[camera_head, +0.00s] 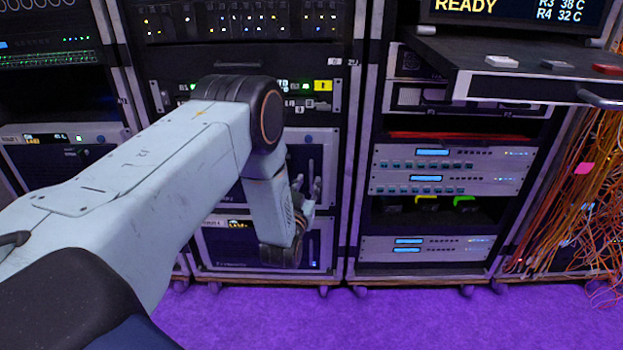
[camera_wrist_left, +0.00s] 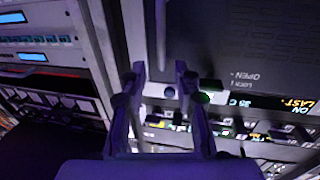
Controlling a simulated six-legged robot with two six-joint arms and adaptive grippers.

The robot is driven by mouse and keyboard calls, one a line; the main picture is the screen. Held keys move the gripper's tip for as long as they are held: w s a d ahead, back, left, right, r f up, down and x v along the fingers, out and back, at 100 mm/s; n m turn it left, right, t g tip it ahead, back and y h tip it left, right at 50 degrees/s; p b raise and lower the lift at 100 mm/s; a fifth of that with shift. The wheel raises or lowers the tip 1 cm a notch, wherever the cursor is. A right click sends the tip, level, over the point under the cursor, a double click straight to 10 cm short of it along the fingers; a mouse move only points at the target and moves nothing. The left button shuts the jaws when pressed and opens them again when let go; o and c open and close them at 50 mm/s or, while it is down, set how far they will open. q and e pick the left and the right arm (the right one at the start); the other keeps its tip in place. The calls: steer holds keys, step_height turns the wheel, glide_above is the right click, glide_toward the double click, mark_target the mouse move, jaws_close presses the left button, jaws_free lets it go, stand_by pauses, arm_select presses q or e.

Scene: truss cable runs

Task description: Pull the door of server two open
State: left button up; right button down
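My left arm reaches across the head view to the middle rack. My left gripper (camera_head: 307,190) is in front of a dark server door (camera_head: 306,158), which is partly hidden behind my arm. I cannot read which server number it bears. In the left wrist view my left gripper (camera_wrist_left: 160,78) has its two fingers apart with nothing between them. The door looks shut. I cannot tell whether a fingertip touches it. My right gripper is not in view.
Another server front (camera_head: 265,250) sits below in the same rack. To the right, a rack holds light panels (camera_head: 450,157) and a pull-out shelf (camera_head: 520,85) juts forward. Orange cables (camera_head: 590,190) hang at far right. The purple floor (camera_head: 400,320) is clear.

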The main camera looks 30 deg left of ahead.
mark_target(311, 175)
arm_select(q)
steer(key=b+x, duration=0.1)
steer(key=x, duration=0.3)
steer(key=shift+f+b, duration=0.1)
steer(key=shift+b, duration=0.2)
steer(key=shift+x, duration=0.8)
steer(key=shift+s+a, duration=0.1)
steer(key=shift+c, duration=0.2)
jaws_close()
